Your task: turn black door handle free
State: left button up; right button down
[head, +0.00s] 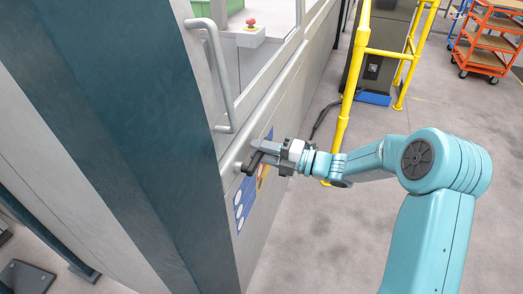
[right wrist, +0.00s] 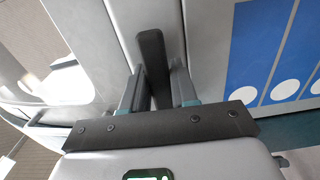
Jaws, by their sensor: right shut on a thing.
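The black door handle (head: 254,162) sits on the grey machine door, just below the long horizontal rail. My right gripper (head: 266,152) has reached it from the right and is shut on it. In the right wrist view the black handle (right wrist: 152,62) stands between the two fingers of my right gripper (right wrist: 158,88), its end reaching out past the fingertips. My left gripper is in neither view.
A grey bar handle (head: 222,75) is on the door above. A blue sign (head: 243,205) is beside the black handle. A dark teal post (head: 125,120) stands close on the left. A yellow rail (head: 350,90) and an orange cart (head: 487,40) are behind; grey floor lies right.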

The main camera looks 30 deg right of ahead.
aim_at(242, 179)
notch_tip(242, 179, down, 2)
jog(key=m+b, duration=0.1)
jog(key=m, duration=0.2)
jog(key=shift+s+a+f+b, duration=0.1)
jog(key=shift+f+b, duration=0.05)
jog(key=shift+b, duration=0.15)
jog(key=m, duration=0.1)
jog(key=f+m, duration=0.1)
jog(key=m, duration=0.1)
jog(key=s+a+f+m+b, duration=0.1)
jog(key=shift+f+m, duration=0.25)
jog(key=shift+m, duration=0.15)
jog(key=shift+s+a+f+m, duration=0.35)
jog(key=shift+a+m, duration=0.05)
jog(key=shift+m, duration=0.6)
jog(key=shift+s+a+f+m, duration=0.35)
jog(key=shift+a+f+m, duration=0.1)
jog(key=shift+m, duration=0.55)
jog(key=shift+s+a+f+m, duration=0.3)
jog(key=shift+s+a+m, duration=0.1)
jog(key=shift+m, duration=0.6)
jog(key=c, duration=1.1)
grip_release()
jog(key=shift+o, duration=0.7)
